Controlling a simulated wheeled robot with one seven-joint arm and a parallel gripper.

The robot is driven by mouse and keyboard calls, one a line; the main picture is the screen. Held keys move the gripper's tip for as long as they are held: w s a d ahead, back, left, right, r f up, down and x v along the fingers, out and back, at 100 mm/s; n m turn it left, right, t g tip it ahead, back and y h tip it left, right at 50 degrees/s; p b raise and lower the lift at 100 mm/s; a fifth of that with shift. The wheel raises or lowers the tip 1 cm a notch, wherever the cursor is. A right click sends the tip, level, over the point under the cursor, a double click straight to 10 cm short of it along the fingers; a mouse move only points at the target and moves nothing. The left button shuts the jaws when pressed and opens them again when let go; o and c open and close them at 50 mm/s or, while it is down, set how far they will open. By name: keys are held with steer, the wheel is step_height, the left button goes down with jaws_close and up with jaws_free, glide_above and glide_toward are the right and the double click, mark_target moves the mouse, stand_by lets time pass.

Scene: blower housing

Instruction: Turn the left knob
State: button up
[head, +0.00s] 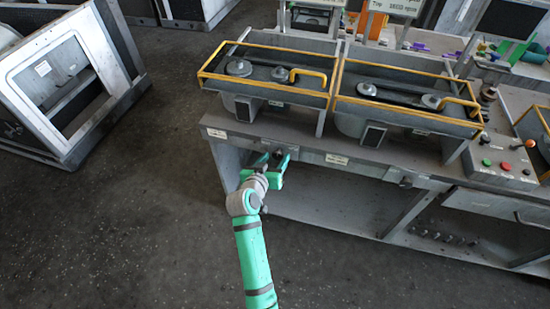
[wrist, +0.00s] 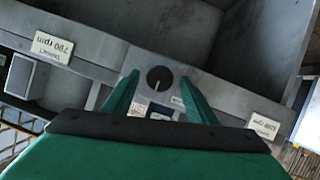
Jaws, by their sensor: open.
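The left knob (wrist: 159,79) is a round black knob with a light pointer line, on the grey front panel (wrist: 150,106). In the wrist view it sits between and just beyond the two green fingers of my gripper (wrist: 160,95). The fingers are spread and I see no contact with the knob. In the head view my gripper (head: 280,164) is at the bench front below the left trough, and it mostly hides the knob there. Another dark knob (head: 406,182) is farther right on the same front panel.
Two yellow-railed troughs (head: 270,70) stand on the bench. White labels (wrist: 53,46) flank the knob. A button box (head: 502,160) is at the right. A grey framed housing (head: 62,85) stands at the left. The floor (head: 130,220) left of my arm is clear.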

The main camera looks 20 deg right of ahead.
steer(key=v, duration=1)
steer(key=s+a+f+n+t+y, duration=0.1)
steer(key=s+a+f+n+y, duration=0.3)
steer(key=s, duration=0.5)
steer(key=s+a+f+n+t+y, duration=0.1)
steer(key=s+a+f+t+y, duration=0.1)
steer(key=s+a+f, duration=0.55)
steer(key=s+r+t+y, duration=0.1)
steer(key=s+r, duration=0.4)
steer(key=s, duration=0.5)
steer(key=s+a+r+y, duration=0.1)
steer(key=s+r, duration=0.4)
steer(key=s, duration=0.5)
steer(key=shift+s+a+t+y, duration=0.25)
steer(key=shift+s+t+y, duration=0.05)
steer(key=shift+t, duration=0.1)
